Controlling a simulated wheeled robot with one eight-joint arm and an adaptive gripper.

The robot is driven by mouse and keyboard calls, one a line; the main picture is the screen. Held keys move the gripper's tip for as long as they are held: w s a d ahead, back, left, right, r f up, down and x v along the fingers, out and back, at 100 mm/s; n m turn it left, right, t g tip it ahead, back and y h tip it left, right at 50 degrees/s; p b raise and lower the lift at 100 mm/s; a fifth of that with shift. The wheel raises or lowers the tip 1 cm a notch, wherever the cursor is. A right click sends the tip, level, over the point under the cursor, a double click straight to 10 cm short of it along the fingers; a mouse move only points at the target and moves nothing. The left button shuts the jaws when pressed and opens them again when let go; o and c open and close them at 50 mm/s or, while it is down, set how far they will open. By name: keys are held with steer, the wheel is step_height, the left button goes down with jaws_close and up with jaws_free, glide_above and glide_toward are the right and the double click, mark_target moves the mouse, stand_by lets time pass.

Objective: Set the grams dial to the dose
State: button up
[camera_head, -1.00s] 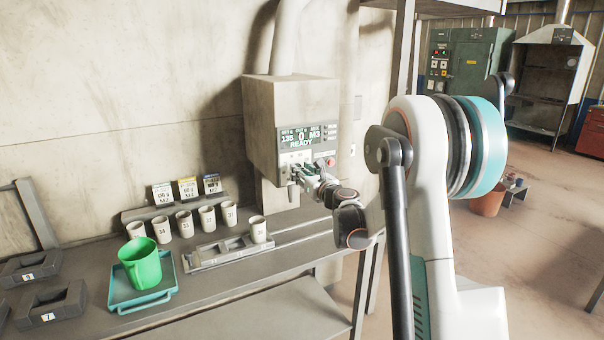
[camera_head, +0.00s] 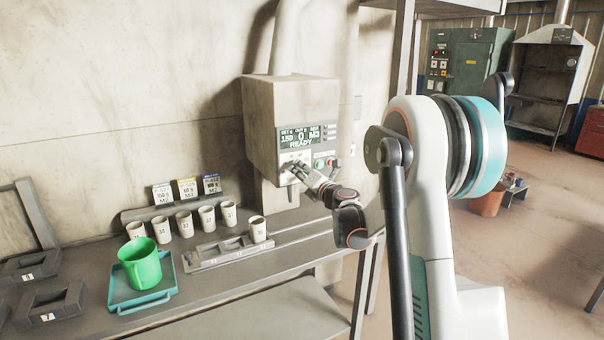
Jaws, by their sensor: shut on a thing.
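The dosing machine (camera_head: 262,125) hangs on the wall with a front panel. Its display (camera_head: 301,135) appears to read SET 150, OUT 0, mix M3 and READY. My gripper (camera_head: 298,169) is at the left part of the panel, below the display, with its fingers shut on the grams dial. The fingers mostly hide the dial, so its pointer cannot be seen. A green button (camera_head: 319,164) and a red button (camera_head: 331,162) show just right of the fingers. Three dose cards (camera_head: 187,188) stand on a ledge at left; their small print is hard to read.
Several numbered white cups (camera_head: 184,223) stand in a row on the bench, with one more cup (camera_head: 257,229) on a grey fixture (camera_head: 207,262). A green mug (camera_head: 140,264) sits in a teal tray (camera_head: 170,290). Dark blocks (camera_head: 48,304) lie at left.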

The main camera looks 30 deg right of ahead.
steer(key=shift+f+m, duration=0.1)
steer(key=shift+m, duration=0.2)
stand_by(0.4)
steer(key=o, duration=1)
steer(key=shift+o, duration=0.2)
steer(key=shift+s, duration=0.15)
steer(key=s, duration=1.1)
steer(key=shift+s, duration=0.35)
